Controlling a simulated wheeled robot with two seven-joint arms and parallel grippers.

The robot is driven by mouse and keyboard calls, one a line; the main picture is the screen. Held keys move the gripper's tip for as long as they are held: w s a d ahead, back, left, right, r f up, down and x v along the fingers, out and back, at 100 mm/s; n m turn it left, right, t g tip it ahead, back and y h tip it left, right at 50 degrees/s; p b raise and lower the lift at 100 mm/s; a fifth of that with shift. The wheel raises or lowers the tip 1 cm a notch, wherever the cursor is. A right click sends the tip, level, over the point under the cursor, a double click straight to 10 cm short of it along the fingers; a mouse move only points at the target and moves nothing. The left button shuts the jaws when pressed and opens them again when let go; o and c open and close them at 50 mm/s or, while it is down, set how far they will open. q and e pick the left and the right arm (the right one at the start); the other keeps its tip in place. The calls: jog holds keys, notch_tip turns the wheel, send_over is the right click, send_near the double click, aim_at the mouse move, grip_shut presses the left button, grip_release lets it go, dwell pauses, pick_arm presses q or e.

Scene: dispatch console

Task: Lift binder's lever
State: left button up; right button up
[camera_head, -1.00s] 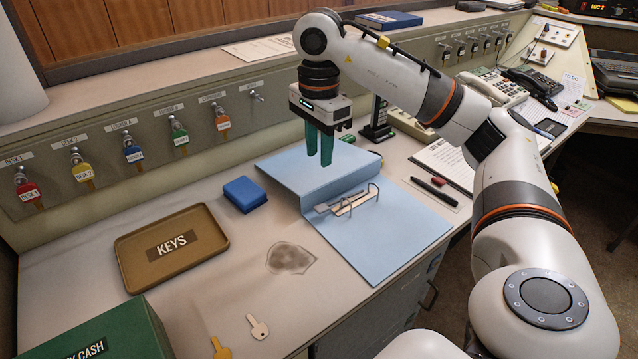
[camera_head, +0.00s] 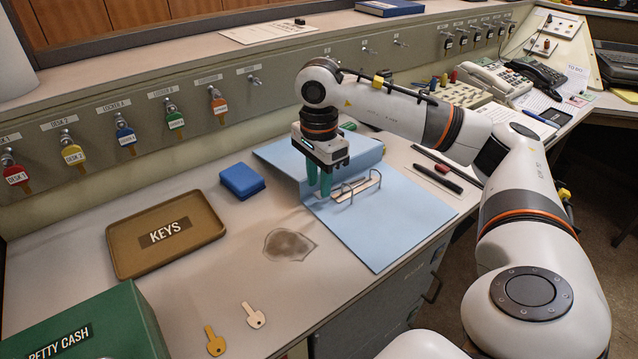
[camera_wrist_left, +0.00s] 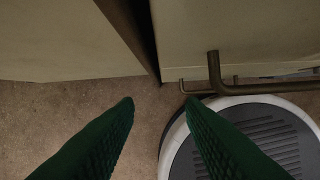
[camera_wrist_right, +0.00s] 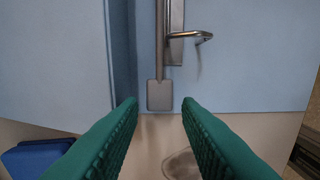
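A blue binder (camera_head: 385,225) lies open on the desk in the head view, its metal ring mechanism (camera_head: 357,187) near its spine. In the right wrist view the lever (camera_wrist_right: 160,95) is a grey flat tab on a rod, lying over the blue cover. My right gripper (camera_head: 319,192) is low at the near end of the mechanism, pointing down. In its wrist view the green fingers (camera_wrist_right: 160,103) are apart with the lever's tab between and just beyond their tips; nothing is held. My left gripper (camera_wrist_left: 160,102) is open and empty above the floor, outside the head view.
Two loose keys (camera_head: 254,316) and a green petty cash box (camera_head: 130,310) are nearer. Pens (camera_head: 440,172) lie right of the binder. A dark stain marks clear desk.

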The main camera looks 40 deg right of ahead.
pick_arm(q)
jog(key=shift+s+r, duration=0.1)
jog(key=shift+r, duration=0.5)
pick_arm(e)
jog(key=shift+f, duration=0.85)
jog(key=shift+c, duration=0.3)
grip_shut()
